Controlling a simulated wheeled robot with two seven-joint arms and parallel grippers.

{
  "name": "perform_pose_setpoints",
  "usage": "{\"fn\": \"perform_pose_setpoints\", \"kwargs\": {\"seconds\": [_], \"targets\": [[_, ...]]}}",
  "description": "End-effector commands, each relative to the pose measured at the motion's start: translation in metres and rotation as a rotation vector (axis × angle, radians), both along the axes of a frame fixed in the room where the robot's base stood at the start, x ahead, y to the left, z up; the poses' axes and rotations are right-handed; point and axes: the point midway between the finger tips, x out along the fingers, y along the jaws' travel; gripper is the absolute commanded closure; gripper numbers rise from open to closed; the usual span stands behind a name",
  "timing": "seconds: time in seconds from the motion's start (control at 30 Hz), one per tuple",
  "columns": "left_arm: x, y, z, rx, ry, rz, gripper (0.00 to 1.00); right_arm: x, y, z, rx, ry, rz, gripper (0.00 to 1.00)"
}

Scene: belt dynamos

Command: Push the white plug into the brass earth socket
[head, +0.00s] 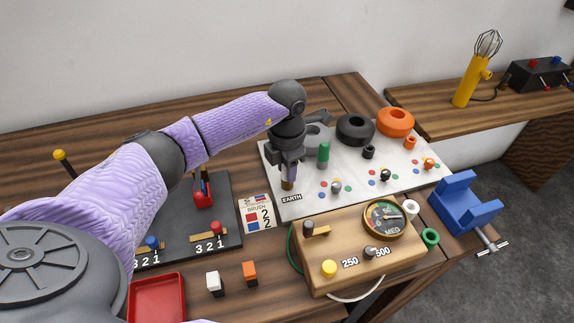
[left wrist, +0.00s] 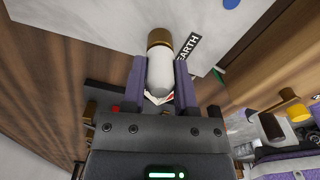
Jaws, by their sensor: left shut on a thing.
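My left gripper (head: 289,172) points down at the near-left corner of the white board, beside the EARTH label (head: 291,197). In the left wrist view its two purple fingers (left wrist: 160,78) are shut on the white plug (left wrist: 160,72). The plug's far end meets the brass earth socket (left wrist: 159,37), in line with it. I cannot tell how deep the plug sits. In the head view the brass socket (head: 287,185) shows just under the fingers, and the plug is mostly hidden by them. My right gripper is not in view.
The white board (head: 305,208) also carries a green post (head: 323,153) and black and orange rings (head: 396,121). A wooden meter box (head: 330,280) stands in front, a blue vise (head: 465,203) to the right. A dark switch panel (head: 220,235) and red tray (head: 157,297) lie left.

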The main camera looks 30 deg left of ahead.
Motion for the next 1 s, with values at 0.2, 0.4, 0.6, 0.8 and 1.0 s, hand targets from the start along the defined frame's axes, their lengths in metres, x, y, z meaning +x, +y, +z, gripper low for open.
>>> {"fn": "perform_pose_setpoints", "kwargs": {"seconds": [0.2, 0.4, 0.6, 0.8, 1.0], "targets": [[0.000, 0.000, -0.005, 0.000, 0.000, 0.000, 0.60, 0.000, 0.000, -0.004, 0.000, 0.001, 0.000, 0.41], [0.000, 0.000, -0.005, 0.000, 0.000, 0.000, 0.23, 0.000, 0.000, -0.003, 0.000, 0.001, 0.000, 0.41], [0.000, 0.000, -0.005, 0.000, 0.000, 0.000, 0.23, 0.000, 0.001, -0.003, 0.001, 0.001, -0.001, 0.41], [0.001, 0.000, 0.034, 0.000, -0.005, 0.000, 0.23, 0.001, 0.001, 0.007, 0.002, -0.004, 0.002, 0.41], [0.001, 0.000, 0.081, 0.000, -0.004, 0.000, 0.23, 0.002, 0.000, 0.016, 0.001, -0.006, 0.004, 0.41]]}}
